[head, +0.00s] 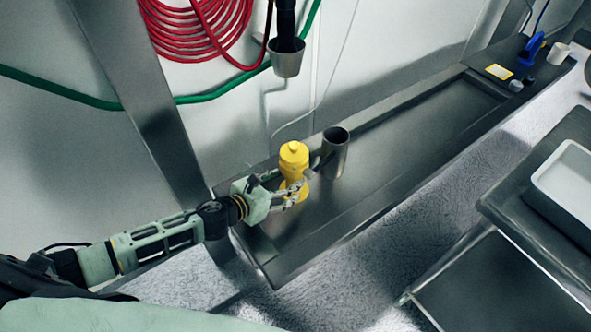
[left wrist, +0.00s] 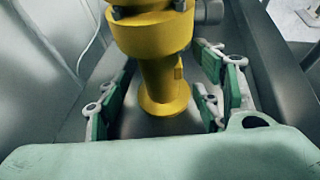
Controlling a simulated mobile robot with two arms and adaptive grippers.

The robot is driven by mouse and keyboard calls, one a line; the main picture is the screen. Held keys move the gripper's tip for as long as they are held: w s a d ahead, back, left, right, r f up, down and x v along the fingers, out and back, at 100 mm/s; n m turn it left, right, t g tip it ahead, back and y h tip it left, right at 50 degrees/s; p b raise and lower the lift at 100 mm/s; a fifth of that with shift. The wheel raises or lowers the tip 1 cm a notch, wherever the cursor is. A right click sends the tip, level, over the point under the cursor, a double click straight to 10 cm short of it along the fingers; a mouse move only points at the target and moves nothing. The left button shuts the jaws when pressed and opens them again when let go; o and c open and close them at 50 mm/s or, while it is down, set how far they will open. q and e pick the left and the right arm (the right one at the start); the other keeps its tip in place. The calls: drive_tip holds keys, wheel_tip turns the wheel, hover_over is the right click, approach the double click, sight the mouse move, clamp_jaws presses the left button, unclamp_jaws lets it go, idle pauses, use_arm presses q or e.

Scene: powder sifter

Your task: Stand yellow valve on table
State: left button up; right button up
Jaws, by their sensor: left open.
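The yellow valve (head: 294,158) stands upright on the dark metal table (head: 405,138), near its left end. My left gripper (head: 296,189) is at the valve's lower part, with the arm coming in from the left. In the left wrist view, the yellow valve (left wrist: 163,80) stands between the open green-padded fingers (left wrist: 160,100). Gaps show on both sides of its narrow stem, and its round base flange sits on the surface. My right gripper is not in view.
A metal cylinder (head: 335,152) stands on the table close to the right of the valve. A hanging nozzle (head: 287,60) is above and behind. A blue tool (head: 531,48) and small cups are at the far right end. A cart with a white tray (head: 566,185) stands at right.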

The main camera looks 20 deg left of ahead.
sight(288, 181)
use_arm(q)
drive_tip(key=x, duration=0.5)
drive_tip(key=shift+f, duration=0.15)
drive_tip(key=shift+c, duration=0.3)
drive_tip(key=shift+a, duration=0.1)
clamp_jaws()
drive_tip(key=shift+w, duration=0.15)
